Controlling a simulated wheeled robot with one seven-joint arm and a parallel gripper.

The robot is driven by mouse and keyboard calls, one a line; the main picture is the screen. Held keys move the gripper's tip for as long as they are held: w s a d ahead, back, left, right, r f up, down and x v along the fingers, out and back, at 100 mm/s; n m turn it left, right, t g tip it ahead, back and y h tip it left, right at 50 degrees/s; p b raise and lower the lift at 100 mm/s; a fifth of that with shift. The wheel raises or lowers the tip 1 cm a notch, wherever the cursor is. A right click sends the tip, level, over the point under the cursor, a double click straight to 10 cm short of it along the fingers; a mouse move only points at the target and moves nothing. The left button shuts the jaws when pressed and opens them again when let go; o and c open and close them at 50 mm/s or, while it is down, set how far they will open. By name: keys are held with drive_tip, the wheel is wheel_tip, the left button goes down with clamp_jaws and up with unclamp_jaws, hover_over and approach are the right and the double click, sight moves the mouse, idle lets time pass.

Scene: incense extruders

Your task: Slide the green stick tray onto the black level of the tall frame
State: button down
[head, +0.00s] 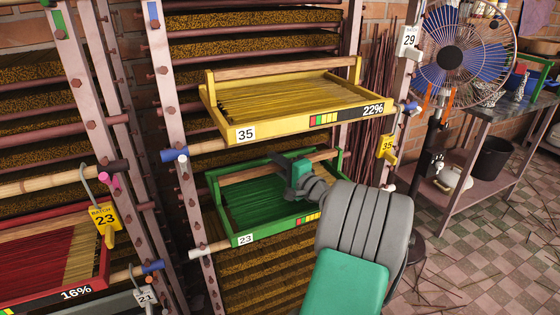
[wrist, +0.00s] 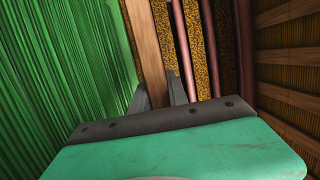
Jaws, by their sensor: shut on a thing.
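The green stick tray (head: 265,200), labelled 23, is in the middle rack below a yellow tray and looks about level. Its front left corner is close to a white-tipped rail (head: 195,251); I cannot tell whether it rests on it. My gripper (head: 300,172) is shut on the tray's wooden handle bar; the bar (wrist: 150,60) runs between the fingers in the wrist view, with green sticks (wrist: 60,70) beside it. My arm hides the tray's right front. A black-tipped bamboo rail (head: 60,180) crosses the left rack (head: 100,80) above a red tray.
The yellow tray (head: 300,105), labelled 35, sits close above my gripper. The red tray (head: 60,262) is at lower left. Rack posts (head: 172,110) with pegs and hanging batch tags stand close by. A fan (head: 455,55) and a side table (head: 495,115) are at right, with open floor in front.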

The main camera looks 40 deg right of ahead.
drive_tip(key=c, duration=0.9)
unclamp_jaws()
drive_tip(key=shift+s, duration=0.1)
hover_over(295, 207)
drive_tip(key=w+d, duration=0.1)
drive_tip(key=w, duration=0.2)
drive_tip(key=shift+w+r, duration=0.1)
drive_tip(key=shift+w, duration=0.1)
drive_tip(key=shift+s+a, duration=0.15)
drive_tip(key=shift+s, duration=0.55)
drive_tip(key=shift+s+f+b, duration=0.1)
drive_tip(key=shift+f+b, duration=0.15)
drive_tip(key=shift+b, duration=1.05)
drive_tip(key=s+b, duration=0.1)
drive_tip(key=b, duration=0.3)
drive_tip(key=s+b, duration=0.1)
drive_tip(key=b, duration=0.4)
drive_tip(key=shift+a, duration=0.35)
